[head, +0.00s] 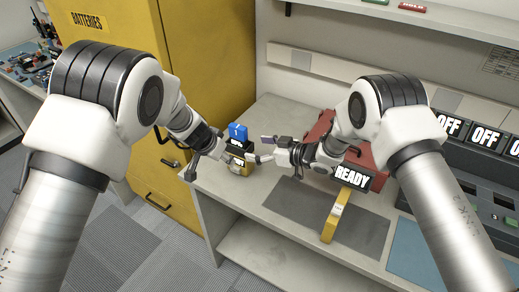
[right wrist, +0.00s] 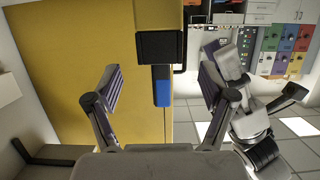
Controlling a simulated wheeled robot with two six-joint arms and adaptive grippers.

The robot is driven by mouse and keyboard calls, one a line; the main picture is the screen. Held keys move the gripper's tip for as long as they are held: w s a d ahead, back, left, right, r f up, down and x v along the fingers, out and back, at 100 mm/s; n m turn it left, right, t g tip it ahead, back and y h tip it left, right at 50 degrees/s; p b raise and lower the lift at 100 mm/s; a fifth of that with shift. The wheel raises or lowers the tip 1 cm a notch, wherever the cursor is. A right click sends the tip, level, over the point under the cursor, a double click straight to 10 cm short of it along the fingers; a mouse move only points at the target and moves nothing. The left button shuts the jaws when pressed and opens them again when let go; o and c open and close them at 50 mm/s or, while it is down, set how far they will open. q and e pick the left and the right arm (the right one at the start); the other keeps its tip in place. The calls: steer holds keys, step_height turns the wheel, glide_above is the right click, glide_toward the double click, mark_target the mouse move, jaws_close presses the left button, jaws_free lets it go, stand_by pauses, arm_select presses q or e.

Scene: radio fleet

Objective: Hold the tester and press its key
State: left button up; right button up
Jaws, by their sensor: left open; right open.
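A small device, which looks like the tester (head: 240,168), stands upright at the left end of the counter. It has a yellow body, a black upper part and a blue block (head: 238,132) on top. In the right wrist view its black part (right wrist: 160,47) and the blue block (right wrist: 162,88) show between my fingers. My right gripper (head: 265,149) is open, to the right of the device and pointing at it. My left gripper (head: 222,153) is open close to its left side, partly overlapping it in the head view; contact cannot be told.
A yellow cabinet (head: 205,50) marked BATTERIES stands behind left. A red case (head: 375,157), a READY sign (head: 352,178) and a yellow bar-shaped item (head: 336,215) are right of the device. A dark mat (head: 300,205) covers the counter's middle. OFF panels line the right.

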mark_target(247, 147)
steer(key=x, duration=0.7)
steer(key=shift+w+a+f, duration=0.2)
steer(key=shift+a, duration=0.1)
steer(key=shift+c, duration=0.4)
steer(key=c, duration=1.3)
steer(key=shift+s, duration=0.1)
arm_select(q)
jaws_close()
